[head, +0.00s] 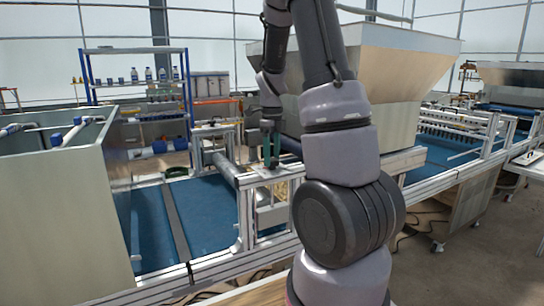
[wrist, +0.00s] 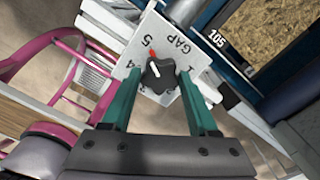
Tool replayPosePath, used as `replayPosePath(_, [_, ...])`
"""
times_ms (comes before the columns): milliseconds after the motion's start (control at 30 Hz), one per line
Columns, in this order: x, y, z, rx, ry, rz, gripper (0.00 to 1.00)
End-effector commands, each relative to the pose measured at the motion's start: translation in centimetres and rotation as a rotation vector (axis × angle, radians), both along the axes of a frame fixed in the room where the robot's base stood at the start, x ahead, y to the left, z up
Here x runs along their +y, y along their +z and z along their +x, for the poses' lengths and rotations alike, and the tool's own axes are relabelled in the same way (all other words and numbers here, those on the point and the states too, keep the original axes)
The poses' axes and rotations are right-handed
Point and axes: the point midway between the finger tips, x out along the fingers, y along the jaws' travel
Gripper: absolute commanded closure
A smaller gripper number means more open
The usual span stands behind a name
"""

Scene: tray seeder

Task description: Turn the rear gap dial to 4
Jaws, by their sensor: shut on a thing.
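The gap dial is a dark lobed knob (wrist: 159,76) on a tilted white plate (wrist: 178,50) printed GAP, with the numbers 5, 4 and 1 readable. A red mark at the knob's upper edge lies close to the 5; the 4 is farther to the left. In the wrist view my gripper (wrist: 160,77) has its two green fingers on either side of the knob, shut on it. In the head view my gripper (head: 271,147) points down at the machine's frame, left of my arm; the knob is too small or hidden there.
In the head view, a blue belt (head: 205,212) runs below, a large hopper (head: 400,55) stands behind my arm and a tall grey bin (head: 55,215) at left.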

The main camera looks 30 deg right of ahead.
Motion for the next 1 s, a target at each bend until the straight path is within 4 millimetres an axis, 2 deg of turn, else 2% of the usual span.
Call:
replayPosePath(267, [-0.03, 0.06, 0.03, -0.001, 0.144, 0.0, 0.96])
replayPosePath(1000, [-0.02, 0.11, 0.07, -0.003, 0.803, -0.001, 0.96])
